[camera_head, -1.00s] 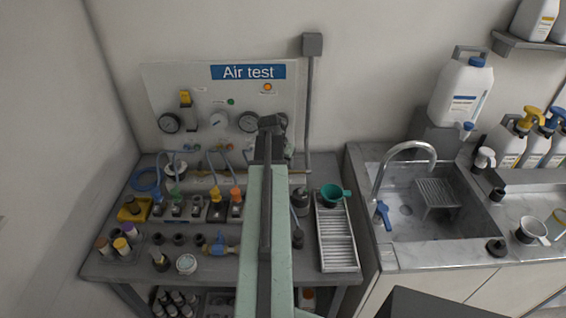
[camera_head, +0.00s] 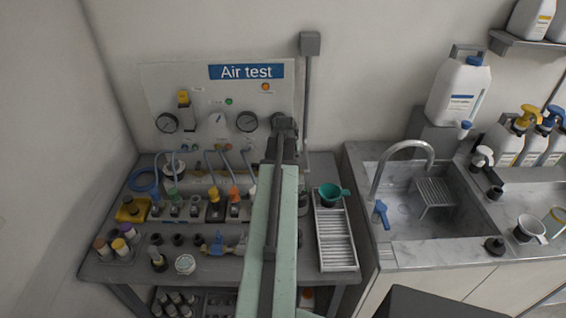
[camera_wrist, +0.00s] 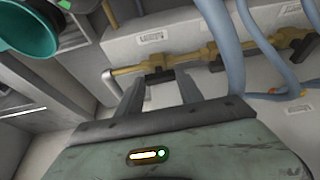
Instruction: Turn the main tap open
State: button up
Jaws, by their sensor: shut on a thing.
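A brass pipe (camera_wrist: 230,48) with several dark-handled taps runs along the pale panel in the wrist view. The tap at its left end has a dark handle (camera_wrist: 158,77), which I take for the main tap. My gripper (camera_wrist: 160,84) is shut on this handle, one finger on each side. The handle lies roughly along the pipe, though its exact angle is hard to judge. In the head view my arm hides this tap and my fingertips. The Air test board (camera_head: 155,90) stands behind, with gauges and a blue sign.
Blue hoses (camera_wrist: 265,45) hang close to the right of my gripper. A sink (camera_head: 405,205) stands to the right.

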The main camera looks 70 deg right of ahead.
jog(key=o, duration=1.4)
jog(key=p+v, duration=0.7)
jog(key=v, duration=0.1)
jog(key=shift+d, duration=0.1)
jog(key=shift+f, duration=0.1)
